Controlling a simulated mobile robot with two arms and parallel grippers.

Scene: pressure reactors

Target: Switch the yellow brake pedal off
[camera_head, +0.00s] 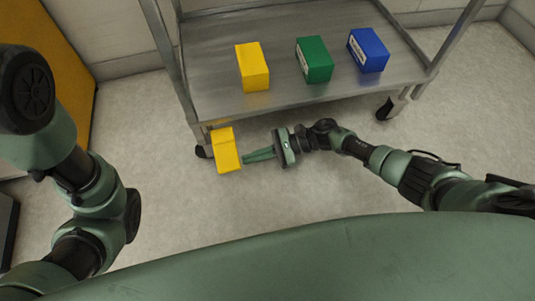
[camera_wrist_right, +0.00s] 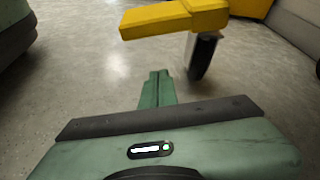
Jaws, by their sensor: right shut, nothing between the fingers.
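The yellow brake pedal (camera_head: 226,152) sits low at the cart's near left corner, above a black caster wheel. In the right wrist view the yellow pedal (camera_wrist_right: 160,20) stands ahead at the top, with the caster (camera_wrist_right: 203,56) beside it. My right gripper (camera_head: 247,158) is shut and empty. Its fingertips point at the pedal's right side in the head view and look close to it; I cannot tell whether they touch. The right fingers (camera_wrist_right: 158,75) also show in the right wrist view, with floor between them and the pedal. My left arm is at the left, its gripper out of view.
A metal cart (camera_head: 215,110) holds a yellow box (camera_head: 252,68), a green box (camera_head: 314,60) and a blue box (camera_head: 368,50). Another caster (camera_head: 385,107) stands at its right corner. A yellow panel (camera_head: 45,40) is at the far left. The floor in front of the cart is clear.

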